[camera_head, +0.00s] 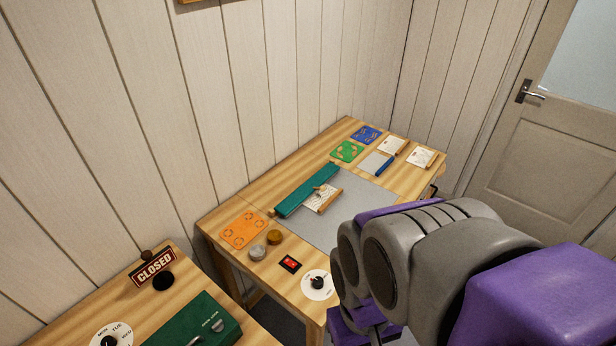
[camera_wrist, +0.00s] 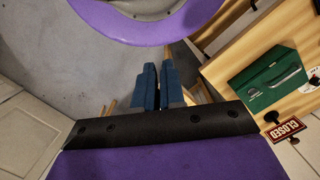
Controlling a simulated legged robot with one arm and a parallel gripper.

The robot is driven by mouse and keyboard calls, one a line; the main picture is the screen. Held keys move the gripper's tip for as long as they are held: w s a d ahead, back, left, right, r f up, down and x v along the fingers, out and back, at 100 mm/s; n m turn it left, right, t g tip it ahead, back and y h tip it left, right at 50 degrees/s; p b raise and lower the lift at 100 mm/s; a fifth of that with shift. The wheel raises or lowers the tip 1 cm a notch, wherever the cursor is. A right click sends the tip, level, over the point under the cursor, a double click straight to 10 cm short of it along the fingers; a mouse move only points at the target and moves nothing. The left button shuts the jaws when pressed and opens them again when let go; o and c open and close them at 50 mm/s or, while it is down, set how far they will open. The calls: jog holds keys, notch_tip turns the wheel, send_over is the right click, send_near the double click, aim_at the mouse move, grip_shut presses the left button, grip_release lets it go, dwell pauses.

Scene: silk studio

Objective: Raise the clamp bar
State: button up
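The clamp bar, a long teal-green bar (camera_head: 307,190), lies low across the grey work surface (camera_head: 372,200) of the far wooden table in the head view. A small pale and brown piece (camera_head: 321,188) sits at its middle, beside a patterned white piece with a wooden edge (camera_head: 325,201). My gripper (camera_wrist: 158,66) shows in the wrist view with its two blue fingers side by side, almost touching, with nothing seen between them. It is over the floor, apart from the bar. The clamp bar is not in the wrist view. My gripper's fingers are hidden in the head view.
An orange sheet (camera_head: 242,230), two round tins, a red switch (camera_head: 290,263) and a white dial (camera_head: 317,284) are at the table's near end. Coloured cards lie at the far end. A second table with a green box (camera_head: 200,324) stands lower left. Walls lie behind.

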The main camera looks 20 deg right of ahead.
jog(key=o, duration=0.6)
jog(key=w+a+m+y, duration=0.2)
jog(key=w+a, duration=0.1)
jog(key=w, duration=0.4)
jog(key=shift+w+a+r, duration=0.2)
jog(key=shift+r, duration=0.15)
jog(key=shift+o, duration=0.4)
jog(key=w+a+m+y, duration=0.2)
jog(key=w+m+y, duration=0.1)
jog(key=w, duration=0.8)
jog(key=shift+a+m, duration=0.15)
jog(key=shift+m, duration=0.15)
jog(key=m+t+y, duration=0.4)
jog(key=m+t, duration=0.8)
jog(key=m, duration=0.7)
send_over(323, 188)
jog(key=s+d, duration=1.1)
notch_tip(323, 188, down, 22)
jog(key=shift+m, duration=0.3)
jog(key=b+x, duration=0.1)
jog(key=x, duration=1.6)
jog(key=shift+a+f+b, duration=0.2)
jog(key=shift+b, duration=0.15)
